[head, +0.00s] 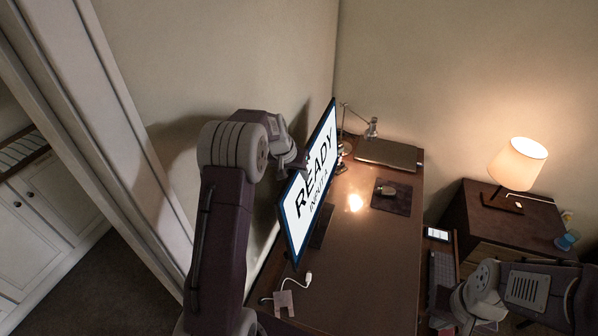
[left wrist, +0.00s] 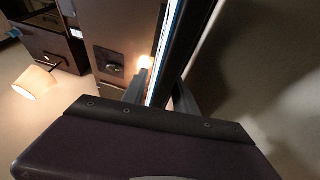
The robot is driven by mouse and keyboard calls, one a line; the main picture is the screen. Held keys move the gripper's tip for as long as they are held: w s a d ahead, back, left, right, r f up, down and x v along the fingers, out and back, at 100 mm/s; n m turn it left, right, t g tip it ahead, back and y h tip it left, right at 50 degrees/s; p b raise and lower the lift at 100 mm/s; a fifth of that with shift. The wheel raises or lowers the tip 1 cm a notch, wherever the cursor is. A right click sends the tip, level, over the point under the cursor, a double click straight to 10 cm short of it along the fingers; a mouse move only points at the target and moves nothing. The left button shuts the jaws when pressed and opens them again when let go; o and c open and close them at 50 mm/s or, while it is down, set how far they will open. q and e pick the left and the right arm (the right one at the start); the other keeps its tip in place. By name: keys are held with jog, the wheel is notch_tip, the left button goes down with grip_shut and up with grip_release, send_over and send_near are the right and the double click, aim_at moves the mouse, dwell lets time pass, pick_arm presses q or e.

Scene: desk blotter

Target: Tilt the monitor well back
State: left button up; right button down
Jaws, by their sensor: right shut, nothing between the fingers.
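The monitor (head: 302,205) stands on the desk with its lit screen reading READY INPUT A. Its stand foot (head: 321,226) shows below the screen. I cannot tell its exact tilt from here. My left gripper (head: 303,160) is at the monitor's upper edge, its fingers partly hidden. In the left wrist view the fingers of my left gripper (left wrist: 160,92) lie on both sides of the monitor's dark edge (left wrist: 175,50), close against screen and back. My right gripper (head: 440,322) is at the lower right, shut and empty, away from the monitor.
The desk (head: 365,260) holds a closed laptop (head: 388,153), a mouse (head: 388,190) on a dark pad, a desk lamp (head: 371,129), a keyboard (head: 442,272) and a white cable (head: 308,278). A lit table lamp (head: 518,163) stands on a side cabinet. The wall is close behind the monitor.

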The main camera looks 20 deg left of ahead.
pick_arm(q)
jog(key=shift+w+d+f, duration=0.1)
jog(key=shift+w+f, duration=0.15)
jog(key=shift+f, duration=0.45)
grip_shut()
dwell(0.9)
